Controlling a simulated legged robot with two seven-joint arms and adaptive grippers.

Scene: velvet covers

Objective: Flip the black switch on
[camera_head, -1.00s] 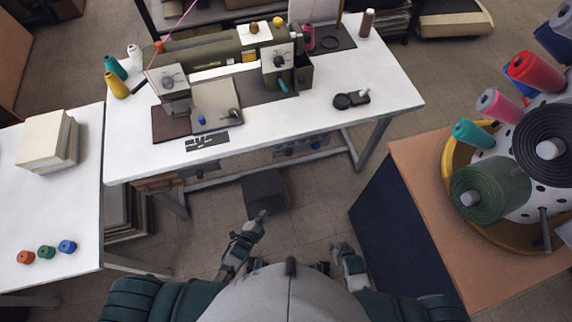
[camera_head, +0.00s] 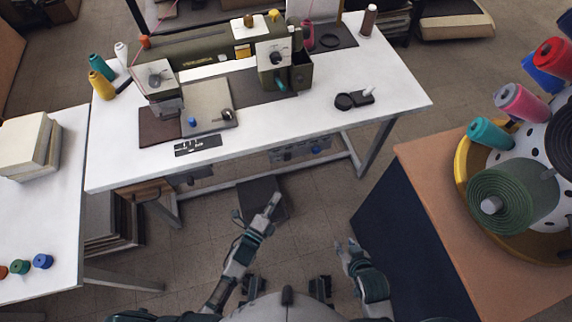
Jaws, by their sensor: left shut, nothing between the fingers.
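A small black box with a light lever standing up from it (camera_head: 364,95) lies on the right part of the white sewing table; it looks like the black switch. A round black piece (camera_head: 344,102) sits beside it on the left. My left gripper (camera_head: 272,200) is shut and empty, in front of the table and over the dark box on the floor, well apart from the switch. My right gripper (camera_head: 345,245) is lower right of it, over the floor, touching nothing; its fingers are too small to read.
The white table (camera_head: 345,140) carries an olive sewing machine (camera_head: 200,55), thread spools and a dark plate (camera_head: 197,145) at its front edge. An orange-topped cabinet (camera_head: 430,165) with a spool carousel stands right. A dark box (camera_head: 262,196) sits on the floor under the front edge.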

